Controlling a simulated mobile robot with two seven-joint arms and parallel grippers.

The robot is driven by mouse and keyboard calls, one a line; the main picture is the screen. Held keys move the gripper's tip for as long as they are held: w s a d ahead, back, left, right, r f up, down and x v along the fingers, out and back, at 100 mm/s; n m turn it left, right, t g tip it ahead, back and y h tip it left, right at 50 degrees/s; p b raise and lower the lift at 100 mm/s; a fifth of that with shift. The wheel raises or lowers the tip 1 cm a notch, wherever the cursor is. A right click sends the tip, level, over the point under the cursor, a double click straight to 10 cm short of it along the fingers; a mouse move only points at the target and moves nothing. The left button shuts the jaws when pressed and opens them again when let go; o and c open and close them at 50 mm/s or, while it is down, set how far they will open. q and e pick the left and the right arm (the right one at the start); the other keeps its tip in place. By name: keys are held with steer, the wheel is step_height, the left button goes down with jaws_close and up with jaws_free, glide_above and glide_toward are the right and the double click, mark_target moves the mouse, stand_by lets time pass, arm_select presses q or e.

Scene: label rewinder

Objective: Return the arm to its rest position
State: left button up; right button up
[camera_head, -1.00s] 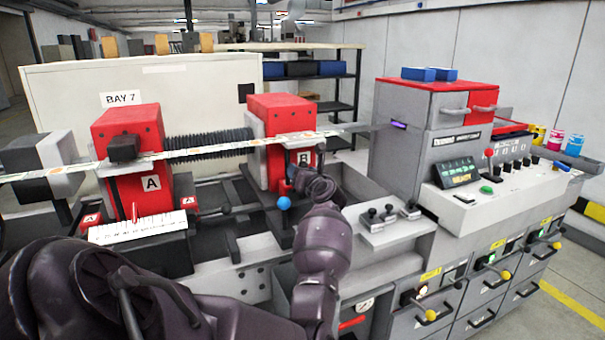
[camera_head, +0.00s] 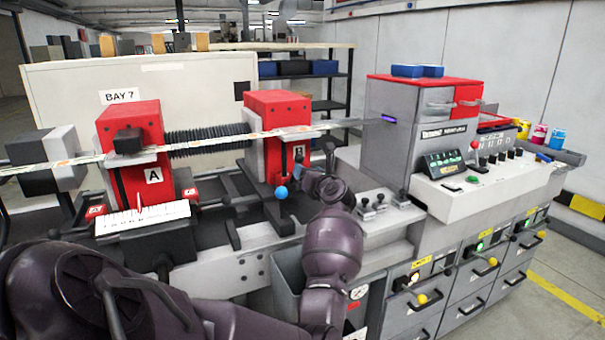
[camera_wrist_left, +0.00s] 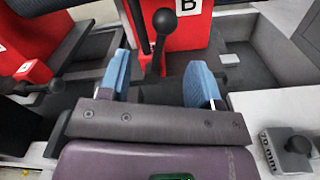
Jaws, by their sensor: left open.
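My left arm, dark purple, comes in from the lower left of the head view. Its gripper (camera_head: 314,178) is just in front and to the right of the red block B (camera_head: 278,102). In the left wrist view the gripper (camera_wrist_left: 160,80) shows two blue finger pads spread apart with nothing between them. A black-knobbed lever (camera_wrist_left: 163,22) stands beyond the fingers, in front of block B, apart from the pads. My right gripper is not in view.
The grey control cabinet (camera_head: 408,135) stands further right. Red block A (camera_head: 130,125) and a label web (camera_head: 215,143) are at left.

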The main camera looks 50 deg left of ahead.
arm_select(q)
steer(key=s+d+r+m+t+h, duration=0.1)
steer(key=d+m+t+h, duration=0.1)
steer(key=d+m+t, duration=0.6)
steer(key=s+d+r+m+t+h, duration=0.1)
steer(key=d+r+m+t+h, duration=0.1)
steer(key=m+t, duration=0.7)
steer(key=s+d+f+m+g+h, duration=0.2)
steer(key=d+f+m+h, duration=0.4)
steer(key=m, duration=0.4)
steer(key=s+d+f+m+g+h, duration=0.1)
steer(key=s+d+f+m+h, duration=0.25)
steer(key=d+m+h, duration=0.5)
steer(key=s+d+f+m+g, duration=0.7)
steer(key=s+f+m+g, duration=0.1)
steer(key=s+f, duration=0.4)
steer(key=s+d+f+m+g+y, duration=0.15)
steer(key=s+g, duration=0.25)
steer(key=s, duration=0.5)
steer(key=s+d+f+m+g, duration=0.1)
steer(key=s+f+m+g, duration=0.2)
steer(key=s, duration=0.7)
steer(key=w+f+t, duration=0.7)
steer(key=f, duration=0.3)
steer(key=shift+w+f+t, duration=0.2)
steer(key=shift+w+t, duration=0.1)
steer(key=shift+w, duration=0.05)
